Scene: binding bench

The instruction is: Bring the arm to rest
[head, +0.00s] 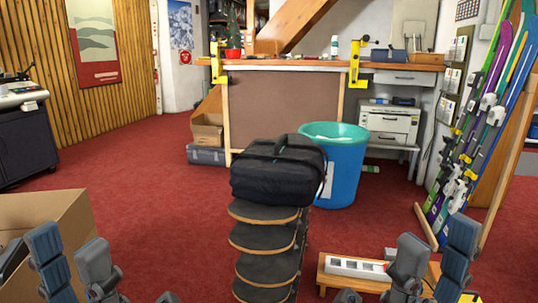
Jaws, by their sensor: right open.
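My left gripper (67,245) shows at the bottom left of the head view, in front of a cardboard box. Its two grey fingers are spread apart with nothing visible between them. My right gripper (436,240) shows at the bottom right, to the right of a low wooden stand. Its two fingers are apart and empty. The wrists of both arms are mostly cut off by the lower picture edge.
A black bag (278,172) sits on a stack of dark boards (266,238) in the centre. A blue bin (341,178) stands behind it. The cardboard box (70,222) and the wooden stand (328,275) are near the grippers. Red carpet is clear mid-left.

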